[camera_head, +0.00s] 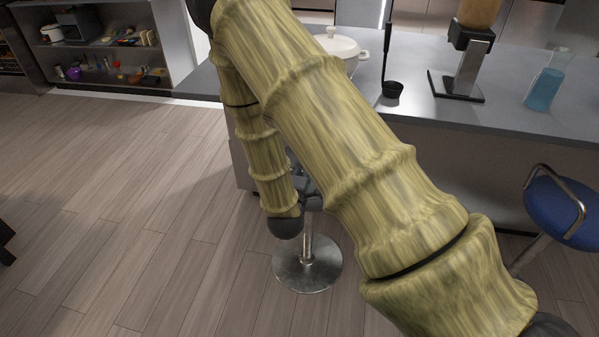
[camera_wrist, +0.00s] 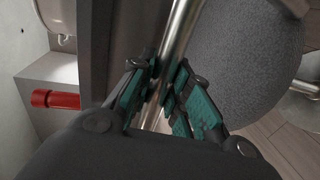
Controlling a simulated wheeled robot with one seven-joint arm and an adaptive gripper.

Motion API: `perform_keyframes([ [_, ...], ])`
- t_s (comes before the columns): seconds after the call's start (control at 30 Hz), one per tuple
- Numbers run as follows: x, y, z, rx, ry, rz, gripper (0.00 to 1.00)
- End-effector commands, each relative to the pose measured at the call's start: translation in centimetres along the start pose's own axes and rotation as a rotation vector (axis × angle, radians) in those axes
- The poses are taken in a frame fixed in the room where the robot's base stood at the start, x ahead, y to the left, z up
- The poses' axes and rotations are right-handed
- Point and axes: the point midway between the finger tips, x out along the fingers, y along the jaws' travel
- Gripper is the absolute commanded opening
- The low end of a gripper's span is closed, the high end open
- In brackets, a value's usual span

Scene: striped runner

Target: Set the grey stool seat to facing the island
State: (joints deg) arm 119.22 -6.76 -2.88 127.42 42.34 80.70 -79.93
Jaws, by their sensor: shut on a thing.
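The grey stool is mostly hidden behind my arm in the head view. Its round metal base (camera_head: 307,270) and post show on the floor beside the island (camera_head: 510,115). In the wrist view, the grey stool seat (camera_wrist: 245,65) fills the upper right, with a shiny metal bar (camera_wrist: 182,28) along its left side. My gripper (camera_wrist: 164,80) has its teal-padded fingers on either side of this bar and is shut on it. Which way the seat faces is hard to tell from the head view.
A blue stool (camera_head: 563,210) stands at the right by the island. On the island top are a white pot (camera_head: 342,48), a dispenser (camera_head: 465,60) and a blue-filled flask (camera_head: 545,85). A red cylinder (camera_wrist: 55,99) shows in the wrist view. The wooden floor (camera_head: 120,200) at left is clear.

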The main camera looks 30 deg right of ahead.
Motion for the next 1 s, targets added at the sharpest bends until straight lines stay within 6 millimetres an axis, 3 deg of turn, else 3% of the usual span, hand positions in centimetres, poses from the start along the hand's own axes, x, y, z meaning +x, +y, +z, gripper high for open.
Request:
perform_keyframes([
  [0.3, 0.1, 0.1, 0.1, 0.000, -0.003, 0.002, 0.00],
  [0.33, 0.1, 0.1, 0.1, 0.000, -0.003, 0.002, 0.20],
  [0.47, 0.1, 0.1, 0.0, 0.000, -0.002, 0.002, 0.41],
  [0.83, -0.2, 0.0, -0.1, 0.000, 0.000, 0.001, 0.41],
  [1.0, -2.1, 0.0, -0.1, -0.002, 0.002, 0.001, 0.41],
])
